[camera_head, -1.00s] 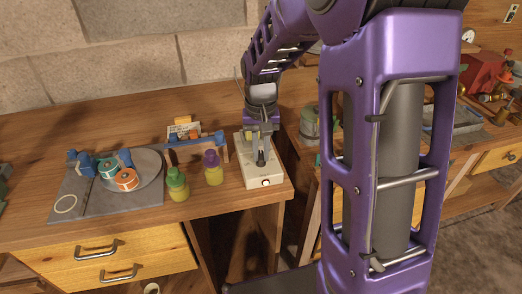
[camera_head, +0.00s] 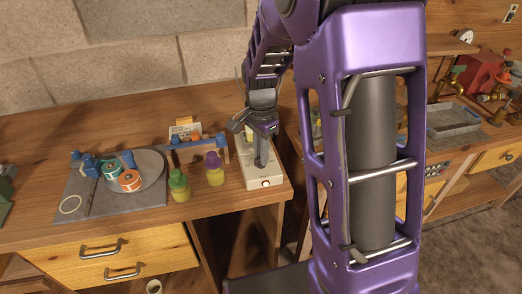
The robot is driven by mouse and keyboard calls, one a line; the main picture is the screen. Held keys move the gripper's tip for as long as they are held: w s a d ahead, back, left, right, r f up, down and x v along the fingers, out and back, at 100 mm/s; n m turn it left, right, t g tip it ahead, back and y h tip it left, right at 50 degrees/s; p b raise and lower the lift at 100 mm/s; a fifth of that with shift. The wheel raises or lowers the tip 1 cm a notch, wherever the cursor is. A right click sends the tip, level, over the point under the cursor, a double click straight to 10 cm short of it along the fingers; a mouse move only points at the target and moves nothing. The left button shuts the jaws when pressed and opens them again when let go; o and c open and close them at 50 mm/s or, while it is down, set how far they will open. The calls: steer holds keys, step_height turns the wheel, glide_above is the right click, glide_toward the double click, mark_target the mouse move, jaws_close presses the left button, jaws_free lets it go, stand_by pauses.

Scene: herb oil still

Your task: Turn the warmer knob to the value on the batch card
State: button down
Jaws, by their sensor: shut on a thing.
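The warmer (camera_head: 252,181) is a pale box at the right end of the wooden bench, by its front edge. My gripper (camera_head: 260,160) reaches down onto its top and is shut on the warmer knob, which the fingers mostly hide. I cannot read a knob setting or scale. A small round white part (camera_head: 266,184) shows on the warmer's front. A pale card (camera_head: 185,130) stands behind the blue-topped wooden rack, perhaps the batch card; its writing is too small to read.
A green-capped bottle (camera_head: 179,186) and a purple-capped bottle (camera_head: 215,170) stand close left of the warmer. The wooden rack (camera_head: 197,152) is behind them. A grey mat (camera_head: 110,205) with spools lies farther left. A second bench (camera_head: 470,155) stands at the right.

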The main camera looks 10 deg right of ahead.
steer(key=shift+m+p, duration=0.3)
steer(key=shift+m, duration=0.8)
steer(key=c, duration=0.8)
jaws_free()
steer(key=shift+c, duration=0.2)
step_height(320, 180, up, 18)
steer(key=p, duration=0.1)
steer(key=shift+f, duration=0.25)
